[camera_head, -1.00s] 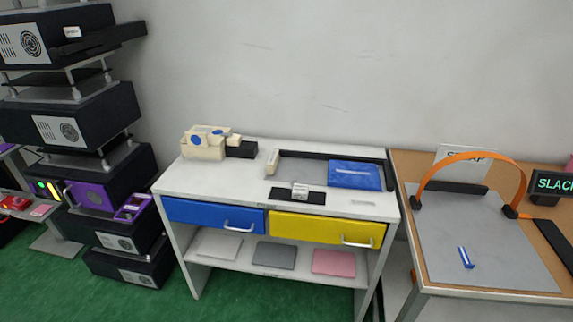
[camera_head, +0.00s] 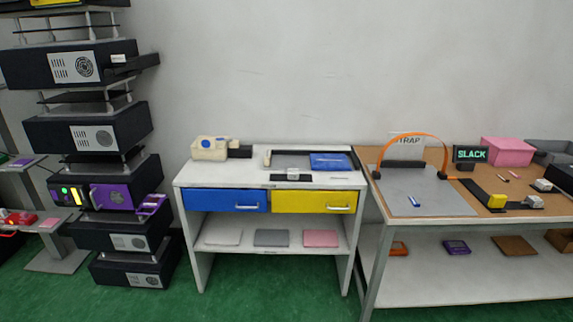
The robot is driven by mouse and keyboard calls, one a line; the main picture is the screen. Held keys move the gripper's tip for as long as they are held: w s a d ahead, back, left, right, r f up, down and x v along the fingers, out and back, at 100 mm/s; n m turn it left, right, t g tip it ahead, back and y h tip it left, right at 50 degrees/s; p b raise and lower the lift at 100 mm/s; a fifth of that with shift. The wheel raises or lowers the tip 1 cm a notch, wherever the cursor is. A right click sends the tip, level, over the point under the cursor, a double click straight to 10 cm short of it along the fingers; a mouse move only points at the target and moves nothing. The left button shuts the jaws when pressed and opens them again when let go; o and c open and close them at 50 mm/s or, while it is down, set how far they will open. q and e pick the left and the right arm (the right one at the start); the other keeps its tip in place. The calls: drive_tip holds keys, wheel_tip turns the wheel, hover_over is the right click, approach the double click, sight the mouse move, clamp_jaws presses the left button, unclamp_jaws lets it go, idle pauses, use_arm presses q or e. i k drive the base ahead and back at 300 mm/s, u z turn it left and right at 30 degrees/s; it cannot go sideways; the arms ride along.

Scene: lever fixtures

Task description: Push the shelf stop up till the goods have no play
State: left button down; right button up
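On the white workbench (camera_head: 230,175), a low dark-edged frame (camera_head: 292,152) lies at the back right. A flat blue pack (camera_head: 331,162) lies at its right end. A small pale bar (camera_head: 267,159) stands at its left end, with a gap of bare grey surface between bar and pack. A black strip with a small light block (camera_head: 293,175) lies along the front. I cannot tell for sure which of these parts is the shelf stop. Neither gripper is in view.
A blue drawer (camera_head: 225,201) and a yellow drawer (camera_head: 314,202) are shut below. A cream device (camera_head: 210,148) stands at the bench's left. The right table holds an orange strap arch (camera_head: 414,137) and a "SLACK" sign (camera_head: 471,154). A dark equipment rack (camera_head: 88,135) stands left.

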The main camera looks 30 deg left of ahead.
sight(267, 156)
drive_tip(key=u, duration=0.6)
drive_tip(key=i, duration=0.45)
drive_tip(key=u, duration=0.85)
drive_tip(key=i, duration=0.85)
drive_tip(key=z, duration=0.1)
